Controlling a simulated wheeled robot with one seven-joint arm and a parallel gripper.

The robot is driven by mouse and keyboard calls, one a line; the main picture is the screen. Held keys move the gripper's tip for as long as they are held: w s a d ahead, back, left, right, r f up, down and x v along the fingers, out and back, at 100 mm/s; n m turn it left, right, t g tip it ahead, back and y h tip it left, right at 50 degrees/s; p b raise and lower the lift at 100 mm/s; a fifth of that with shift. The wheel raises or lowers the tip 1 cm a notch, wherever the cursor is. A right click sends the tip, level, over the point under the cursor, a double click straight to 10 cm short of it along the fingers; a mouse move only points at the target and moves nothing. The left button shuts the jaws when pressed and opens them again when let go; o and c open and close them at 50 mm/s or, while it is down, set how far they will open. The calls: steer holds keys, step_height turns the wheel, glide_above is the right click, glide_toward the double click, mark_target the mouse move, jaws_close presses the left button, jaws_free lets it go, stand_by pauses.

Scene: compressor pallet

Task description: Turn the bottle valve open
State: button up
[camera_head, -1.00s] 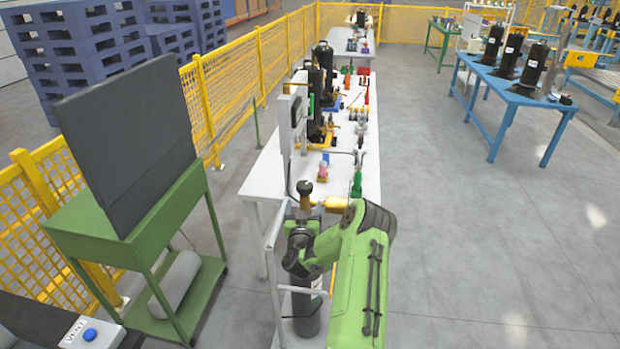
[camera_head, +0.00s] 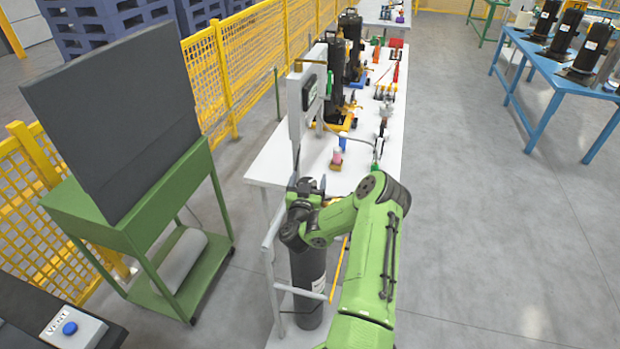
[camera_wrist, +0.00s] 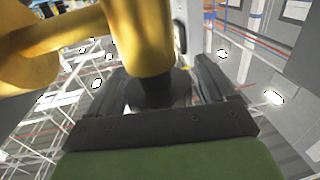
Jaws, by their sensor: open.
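The dark grey gas bottle (camera_head: 308,275) stands upright on the white trolley in the head view. Its valve top is hidden there behind my wrist. In the wrist view the brass valve body (camera_wrist: 138,35) fills the upper middle, and a dark round knob (camera_wrist: 158,88) sits below it. My gripper (camera_wrist: 160,80) is open, with one black finger on each side of the knob. I cannot tell whether either finger touches it.
A white bench (camera_head: 275,160) with fittings and black compressors runs away behind the bottle. A grey display post (camera_head: 307,100) rises close behind it. A green cart (camera_head: 125,225) with a dark panel stands left. A blue table (camera_head: 545,90) is far right. The floor between is clear.

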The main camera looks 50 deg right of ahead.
steer(key=c, duration=1)
steer(key=shift+o, duration=0.2)
